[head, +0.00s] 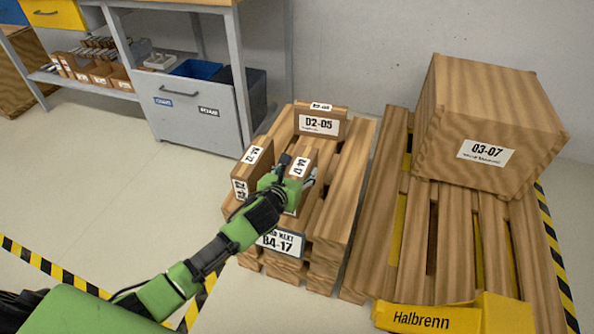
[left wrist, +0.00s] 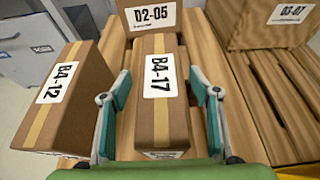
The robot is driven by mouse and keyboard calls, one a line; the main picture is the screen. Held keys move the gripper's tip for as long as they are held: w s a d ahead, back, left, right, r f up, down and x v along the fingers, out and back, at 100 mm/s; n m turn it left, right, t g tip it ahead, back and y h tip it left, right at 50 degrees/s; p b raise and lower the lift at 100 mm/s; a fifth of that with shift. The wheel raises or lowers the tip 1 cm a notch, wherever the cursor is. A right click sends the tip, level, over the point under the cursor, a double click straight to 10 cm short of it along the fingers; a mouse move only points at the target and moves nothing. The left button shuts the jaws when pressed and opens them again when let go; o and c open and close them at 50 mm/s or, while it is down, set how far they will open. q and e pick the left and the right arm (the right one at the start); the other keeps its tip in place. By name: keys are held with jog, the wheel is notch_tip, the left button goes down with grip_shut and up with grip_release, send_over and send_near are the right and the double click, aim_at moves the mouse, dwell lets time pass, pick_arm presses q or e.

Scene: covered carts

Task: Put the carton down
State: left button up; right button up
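The carton labelled B4-17 (left wrist: 160,110) stands upright on the small wooden pallet (head: 345,190); its labelled top also shows in the head view (head: 299,168). My left gripper (left wrist: 160,73) straddles it, one finger on each side. Narrow gaps show between the fingers and the carton walls, so it looks open. In the head view my left gripper (head: 292,182) partly hides the carton's front. A sign reading B4-17 (head: 282,242) is on the pallet's front. My right gripper is not in view.
Carton B4-12 (head: 252,168) stands close on the left, carton D2-05 (head: 320,124) behind. A large box 03-07 (head: 485,130) sits on a larger pallet (head: 460,235) to the right, with a yellow Halbrenn piece (head: 440,315) in front. A grey bin unit (head: 205,108) stands behind left.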

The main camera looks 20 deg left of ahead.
pick_arm(q)
jog(key=shift+s+r, duration=0.1)
jog(key=shift+s, duration=0.05)
jog(key=shift+p+v, duration=0.55)
jog(key=shift+v, duration=0.5)
jog(key=shift+p+v, duration=1.15)
jog(key=shift+v, duration=3.65)
jog(key=s+f+n+g, duration=0.5)
jog(key=s+f+n, duration=0.4)
jog(key=s+n, duration=0.4)
jog(key=s+f+n+g, duration=0.5)
jog(key=s+f+n, duration=0.5)
jog(key=n, duration=1.1)
jog(key=s, duration=0.3)
jog(key=shift+s+a+f, duration=0.2)
jog(key=shift+s+f, duration=0.05)
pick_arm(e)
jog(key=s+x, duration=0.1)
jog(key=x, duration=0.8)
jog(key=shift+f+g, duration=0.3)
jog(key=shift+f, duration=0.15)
